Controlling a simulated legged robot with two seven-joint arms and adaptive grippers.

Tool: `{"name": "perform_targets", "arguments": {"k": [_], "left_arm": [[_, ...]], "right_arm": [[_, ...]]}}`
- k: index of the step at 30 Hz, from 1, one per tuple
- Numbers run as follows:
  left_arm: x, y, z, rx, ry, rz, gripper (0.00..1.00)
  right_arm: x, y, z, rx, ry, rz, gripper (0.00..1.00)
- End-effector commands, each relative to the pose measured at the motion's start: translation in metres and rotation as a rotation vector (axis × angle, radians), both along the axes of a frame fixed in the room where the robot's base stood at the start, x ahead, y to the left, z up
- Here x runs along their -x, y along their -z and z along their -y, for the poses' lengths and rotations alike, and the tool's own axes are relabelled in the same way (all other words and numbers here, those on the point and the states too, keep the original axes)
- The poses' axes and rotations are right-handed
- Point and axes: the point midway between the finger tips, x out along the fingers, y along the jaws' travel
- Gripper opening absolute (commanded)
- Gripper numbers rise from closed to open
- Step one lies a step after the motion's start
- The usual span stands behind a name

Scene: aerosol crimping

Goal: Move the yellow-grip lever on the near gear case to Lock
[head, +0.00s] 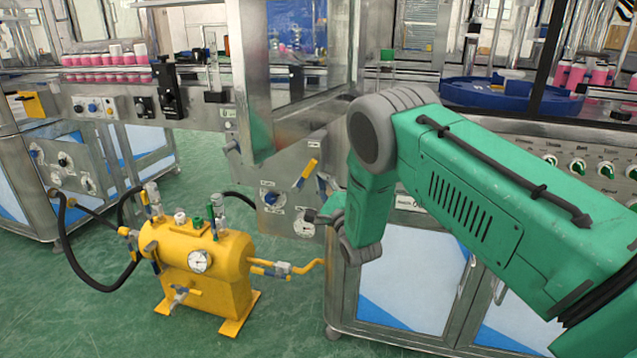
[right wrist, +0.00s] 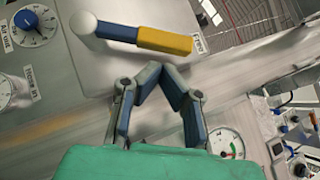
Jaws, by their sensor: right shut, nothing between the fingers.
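The yellow-grip lever (head: 309,169) is on the steel gear case (head: 272,222) in the middle of the head view. Its grip slants up to the right. My right gripper (head: 312,214) is just below the lever in the head view. In the right wrist view its fingers (right wrist: 161,72) are shut and empty, with a small gap to the grip. My left gripper is not in view.
A yellow tank (head: 200,262) with hoses stands on the green floor left of the case. A steel cabinet (head: 405,290) is below my right arm.

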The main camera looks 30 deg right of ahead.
Motion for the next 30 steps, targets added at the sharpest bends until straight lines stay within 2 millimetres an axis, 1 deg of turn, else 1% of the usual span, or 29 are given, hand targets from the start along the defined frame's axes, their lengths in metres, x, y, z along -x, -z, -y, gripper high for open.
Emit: {"name": "perform_targets", "arguments": {"k": [1, 4, 16, 30], "left_arm": [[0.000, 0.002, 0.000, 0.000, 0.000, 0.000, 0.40], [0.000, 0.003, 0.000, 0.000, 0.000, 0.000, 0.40], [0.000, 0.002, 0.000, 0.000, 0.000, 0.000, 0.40], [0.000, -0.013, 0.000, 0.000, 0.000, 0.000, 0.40]], "right_arm": [[-0.003, -0.001, -0.004, 0.001, -0.002, 0.000, 0.00], [-0.006, -0.004, -0.006, 0.001, -0.001, -0.001, 0.00], [-0.007, -0.005, -0.006, 0.001, 0.001, -0.002, 0.00], [-0.010, -0.012, -0.009, 0.051, 0.000, -0.061, 0.00]]}}
